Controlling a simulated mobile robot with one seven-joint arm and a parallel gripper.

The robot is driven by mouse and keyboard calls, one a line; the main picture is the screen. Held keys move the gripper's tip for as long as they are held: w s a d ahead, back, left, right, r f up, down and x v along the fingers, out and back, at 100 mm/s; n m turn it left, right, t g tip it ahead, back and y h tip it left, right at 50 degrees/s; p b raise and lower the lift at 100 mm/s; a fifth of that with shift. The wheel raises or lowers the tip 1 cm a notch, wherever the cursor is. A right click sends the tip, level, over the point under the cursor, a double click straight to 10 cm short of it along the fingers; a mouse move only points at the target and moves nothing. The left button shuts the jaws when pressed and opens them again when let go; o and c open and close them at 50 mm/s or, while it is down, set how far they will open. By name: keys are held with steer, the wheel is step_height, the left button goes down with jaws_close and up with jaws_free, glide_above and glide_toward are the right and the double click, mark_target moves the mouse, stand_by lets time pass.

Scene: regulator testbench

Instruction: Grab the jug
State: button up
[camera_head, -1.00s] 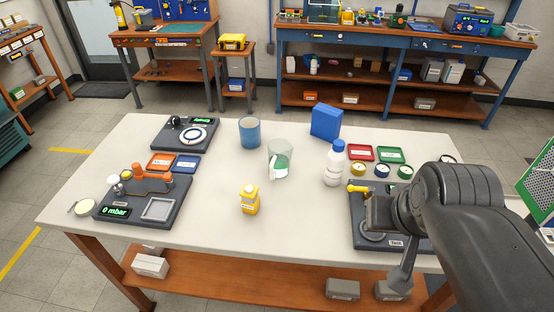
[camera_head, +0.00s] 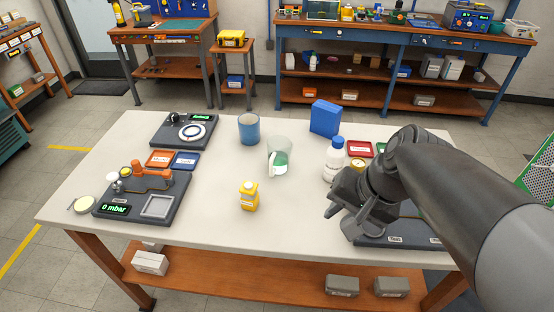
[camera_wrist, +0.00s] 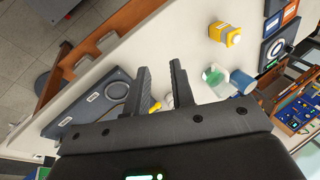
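The jug (camera_head: 280,156) is a clear, glass-like vessel with green liquid low inside. It stands upright near the middle of the white table. It also shows in the wrist view (camera_wrist: 214,76), right of the fingers. My gripper (camera_head: 333,200) is over the table's right part, to the right of the jug and apart from it. In the wrist view its fingers (camera_wrist: 160,70) are spread with nothing held between them.
A white bottle with a blue cap (camera_head: 334,158) stands between my gripper and the blue box (camera_head: 325,118). A blue cup (camera_head: 249,130) is behind the jug; a yellow bottle (camera_head: 248,197) is in front. A dark device panel (camera_head: 400,240) lies below my arm.

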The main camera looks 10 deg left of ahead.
steer(key=w+a+f+m+g+y, duration=0.2)
steer(key=w+a+m+y, duration=0.3)
steer(key=a, duration=0.3)
steer(key=m+t+y, duration=0.6)
steer(key=m+y, duration=0.2)
steer(key=m, duration=0.6)
glide_toward(276, 160)
steer(key=s+a+r, duration=0.2)
steer(key=a+r, duration=0.3)
steer(key=r, duration=0.2)
step_height(276, 160, down, 7)
steer(key=shift+f, duration=0.25)
steer(key=shift+w+a+r, duration=0.15)
steer(key=shift+w+a, duration=0.05)
steer(key=shift+a, duration=0.55)
steer(key=shift+x, duration=3.05)
steer(key=shift+d, duration=0.1)
jaws_close()
